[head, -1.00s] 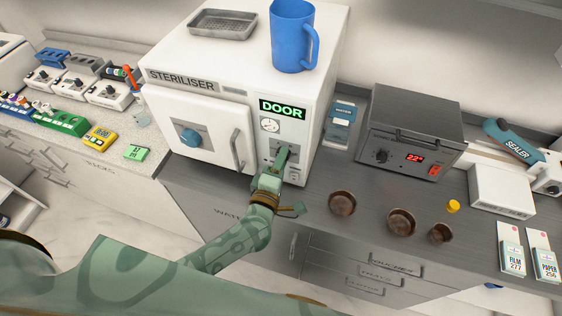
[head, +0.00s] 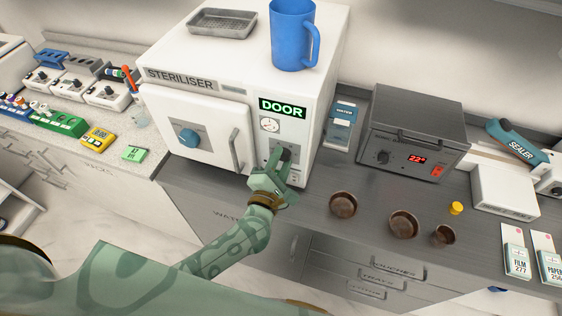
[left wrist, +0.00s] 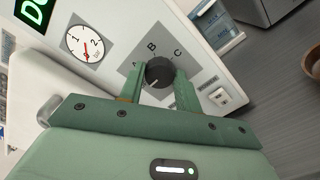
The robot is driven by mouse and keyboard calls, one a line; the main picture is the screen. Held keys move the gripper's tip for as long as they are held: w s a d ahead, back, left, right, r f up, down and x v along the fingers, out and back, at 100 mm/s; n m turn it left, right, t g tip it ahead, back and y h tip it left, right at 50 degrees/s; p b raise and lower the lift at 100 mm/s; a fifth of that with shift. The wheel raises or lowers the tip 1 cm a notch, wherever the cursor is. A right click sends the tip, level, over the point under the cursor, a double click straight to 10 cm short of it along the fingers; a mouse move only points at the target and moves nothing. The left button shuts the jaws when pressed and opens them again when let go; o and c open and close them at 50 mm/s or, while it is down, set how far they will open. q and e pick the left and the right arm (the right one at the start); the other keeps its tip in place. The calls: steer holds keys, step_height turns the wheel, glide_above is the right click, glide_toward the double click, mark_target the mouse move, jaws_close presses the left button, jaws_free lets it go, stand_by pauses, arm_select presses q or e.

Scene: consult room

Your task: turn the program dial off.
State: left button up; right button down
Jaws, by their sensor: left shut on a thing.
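The program dial is a dark round knob (left wrist: 159,72) on a grey plate with letters A, B and C, on the right of the steriliser front (head: 185,95). A small white mark on the knob faces the lower left in the left wrist view. My left gripper (left wrist: 160,88) has one finger on each side of the knob and is shut on it. In the head view the knob (head: 286,154) shows just above my left gripper (head: 281,163). The display (head: 283,108) above reads DOOR. My right gripper is out of view.
A pressure gauge (head: 270,125) sits above the dial. A blue jug (head: 291,38) and metal tray (head: 221,22) stand on top. Brown bowls (head: 343,205) stand on the counter to the right.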

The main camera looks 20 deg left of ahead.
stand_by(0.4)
arm_select(q)
steer(key=o, duration=1)
steer(key=shift+c, duration=0.2)
steer(key=s+b, duration=0.1)
steer(key=s, duration=1.5)
steer(key=shift+s+a+b, duration=0.2)
steer(key=shift+a+b, duration=0.1)
steer(key=shift+b, duration=0.05)
